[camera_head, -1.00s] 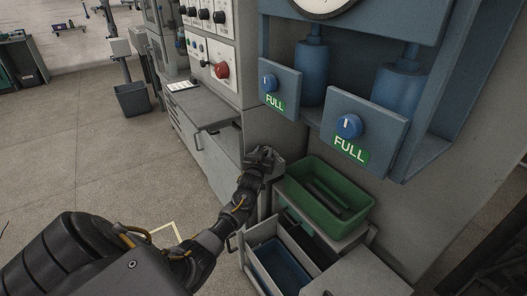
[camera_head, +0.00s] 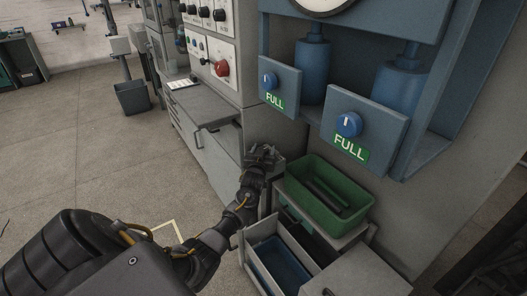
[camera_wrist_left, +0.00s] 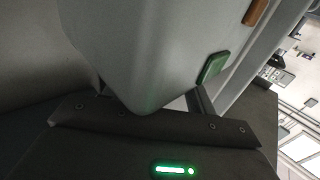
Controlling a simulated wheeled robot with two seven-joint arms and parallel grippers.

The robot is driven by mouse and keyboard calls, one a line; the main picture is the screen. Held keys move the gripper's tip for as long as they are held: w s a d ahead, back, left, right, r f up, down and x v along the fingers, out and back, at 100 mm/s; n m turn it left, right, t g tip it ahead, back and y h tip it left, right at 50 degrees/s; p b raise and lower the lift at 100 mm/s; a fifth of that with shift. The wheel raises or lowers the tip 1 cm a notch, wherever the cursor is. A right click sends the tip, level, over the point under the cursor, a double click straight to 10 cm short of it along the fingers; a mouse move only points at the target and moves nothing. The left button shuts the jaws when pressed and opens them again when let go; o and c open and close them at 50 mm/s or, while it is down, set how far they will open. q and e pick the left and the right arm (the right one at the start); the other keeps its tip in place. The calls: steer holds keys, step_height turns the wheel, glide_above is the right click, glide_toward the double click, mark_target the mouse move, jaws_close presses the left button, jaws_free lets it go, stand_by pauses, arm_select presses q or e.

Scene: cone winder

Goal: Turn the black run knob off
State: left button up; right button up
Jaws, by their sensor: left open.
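Several black knobs sit in a row on a white panel (camera_head: 224,30) at the top of the head view, one of them a black knob (camera_head: 204,14). Their labels are too small to read, so I cannot tell which is the run knob or how it is set. My left gripper (camera_head: 262,154) is open, in front of the grey cabinet, well below and to the right of these knobs. It appears empty. No black knob shows in the left wrist view, where a pale grey rounded surface (camera_wrist_left: 160,50) fills much of the picture. My right gripper is not in view.
A red knob (camera_head: 222,68) is on the panel below the black ones. Two blue knobs (camera_head: 348,125) (camera_head: 269,81) with FULL labels are at the right. A green bin (camera_head: 298,188) and an open drawer (camera_head: 262,262) stand near my gripper. The floor at left is open.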

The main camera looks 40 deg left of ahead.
arm_select(q)
steer(key=shift+s+d, duration=0.25)
steer(key=shift+s, duration=0.2)
steer(key=v, duration=0.9)
steer(key=shift+s+d+p, duration=0.2)
steer(key=shift+s+p, duration=0.1)
steer(key=shift+s, duration=0.1)
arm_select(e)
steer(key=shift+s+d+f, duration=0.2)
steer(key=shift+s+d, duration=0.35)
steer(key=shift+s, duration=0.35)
